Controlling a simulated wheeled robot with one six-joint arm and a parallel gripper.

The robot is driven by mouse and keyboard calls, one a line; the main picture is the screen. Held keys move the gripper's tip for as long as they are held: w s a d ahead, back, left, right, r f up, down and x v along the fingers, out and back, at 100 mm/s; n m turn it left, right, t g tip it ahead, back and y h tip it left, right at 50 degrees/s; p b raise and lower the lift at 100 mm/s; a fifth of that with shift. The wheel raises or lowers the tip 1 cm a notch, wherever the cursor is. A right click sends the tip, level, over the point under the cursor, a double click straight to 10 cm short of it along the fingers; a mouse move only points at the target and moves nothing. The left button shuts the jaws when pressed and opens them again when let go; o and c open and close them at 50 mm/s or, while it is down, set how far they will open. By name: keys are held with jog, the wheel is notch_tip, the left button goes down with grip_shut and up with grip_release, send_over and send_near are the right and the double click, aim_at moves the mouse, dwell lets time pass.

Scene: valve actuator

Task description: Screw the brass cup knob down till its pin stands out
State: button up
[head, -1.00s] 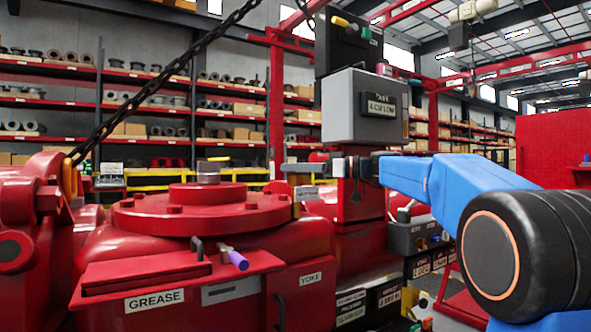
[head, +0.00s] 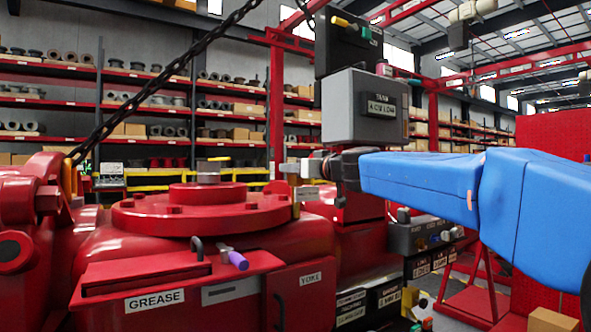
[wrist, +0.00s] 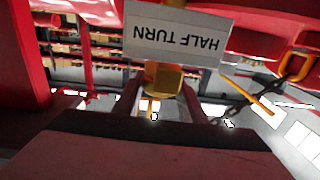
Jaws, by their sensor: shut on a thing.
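In the wrist view the brass cup knob (wrist: 163,80) sits just below a white plate marked HALF TURN (wrist: 176,37), which appears upside down. My gripper (wrist: 160,97) is shut on the knob, with one dark finger on each side of it. No pin can be made out; the plate and fingers crowd the view. In the head view my gripper (head: 318,168) is at the right end of the red actuator's round flange cover (head: 205,212), below the grey box. The knob itself cannot be made out there.
A grey box (head: 366,107) hangs just above my wrist. The red actuator body carries a shelf with a purple-handled tool (head: 237,260) and a GREASE label (head: 155,300). A dark chain (head: 165,85) slants at upper left. A cardboard box (head: 552,320) stands at lower right.

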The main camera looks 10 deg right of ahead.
jog(key=shift+f+m+t+h, duration=0.2)
jog(key=shift+m+h, duration=0.2)
jog(key=shift+h, duration=0.25)
jog(key=shift+f+m+t+h, duration=0.15)
jog(key=shift+m+h, duration=0.25)
jog(key=shift+h, duration=0.25)
jog(key=shift+r+m+h, duration=0.3)
jog(key=shift+r+h, duration=0.15)
jog(key=shift+h, duration=0.05)
jog(key=o, duration=1.1)
jog(key=shift+c, duration=0.2)
jog(key=s+d, duration=0.2)
jog(key=s, duration=1.5)
jog(key=shift+d, duration=0.4)
jog(key=shift+s+f, duration=0.1)
